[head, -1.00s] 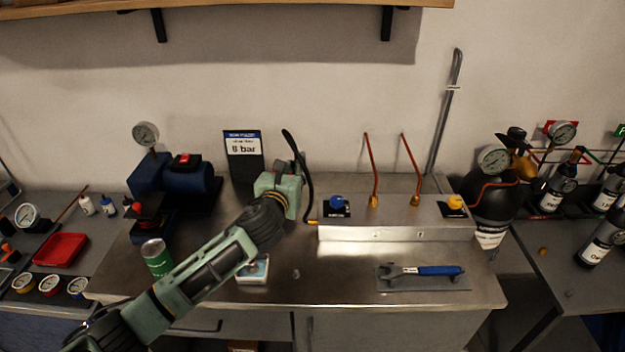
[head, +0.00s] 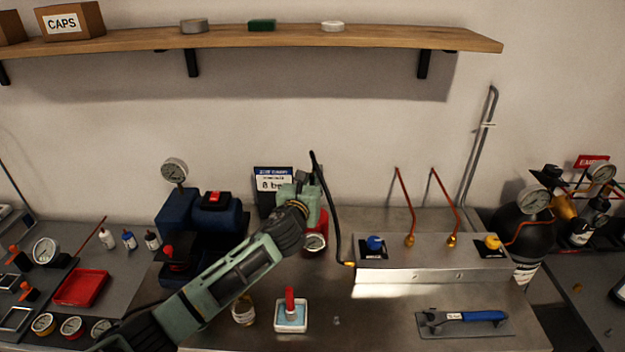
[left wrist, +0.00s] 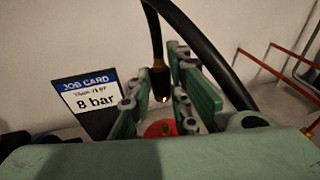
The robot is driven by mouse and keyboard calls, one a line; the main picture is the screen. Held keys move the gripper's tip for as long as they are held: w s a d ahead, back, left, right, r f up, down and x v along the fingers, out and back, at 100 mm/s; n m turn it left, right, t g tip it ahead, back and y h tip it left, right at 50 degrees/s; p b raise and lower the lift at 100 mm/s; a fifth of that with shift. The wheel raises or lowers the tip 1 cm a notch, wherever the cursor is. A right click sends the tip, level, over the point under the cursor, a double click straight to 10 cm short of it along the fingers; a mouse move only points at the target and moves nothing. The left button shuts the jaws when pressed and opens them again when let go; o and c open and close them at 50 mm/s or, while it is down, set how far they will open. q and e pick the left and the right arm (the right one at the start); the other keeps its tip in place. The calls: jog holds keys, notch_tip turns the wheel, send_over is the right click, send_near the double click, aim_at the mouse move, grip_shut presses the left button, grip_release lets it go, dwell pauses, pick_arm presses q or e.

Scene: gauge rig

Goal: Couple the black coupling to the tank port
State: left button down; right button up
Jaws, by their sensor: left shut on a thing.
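My left gripper (head: 305,188) is shut on the black coupling at the end of a black hose (head: 331,212). In the left wrist view the black coupling (left wrist: 160,80) hangs between the green fingers, with a brass ring and a bright tip pointing down. A red tank (head: 322,226) with a dial gauge (head: 314,242) stands just below the gripper. Part of its red top (left wrist: 160,128) shows below the coupling tip, with a gap in the picture. The tank port cannot be made out; fingers and arm hide much of the tank. My right gripper is not in view.
A job card (head: 273,181) reading "8 bar" stands behind the gripper. A steel manifold (head: 430,262) with two copper pipes is to the right, and a blue pump (head: 184,213) to the left.

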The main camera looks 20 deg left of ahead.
pick_arm(q)
jog(key=shift+f+b, duration=1.55)
jog(key=shift+f, duration=1)
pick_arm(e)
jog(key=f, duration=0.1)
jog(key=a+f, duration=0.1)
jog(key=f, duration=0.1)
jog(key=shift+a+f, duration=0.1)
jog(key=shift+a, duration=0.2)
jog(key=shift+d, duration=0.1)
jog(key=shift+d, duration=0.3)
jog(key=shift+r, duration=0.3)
pick_arm(q)
jog(key=shift+p, duration=0.45)
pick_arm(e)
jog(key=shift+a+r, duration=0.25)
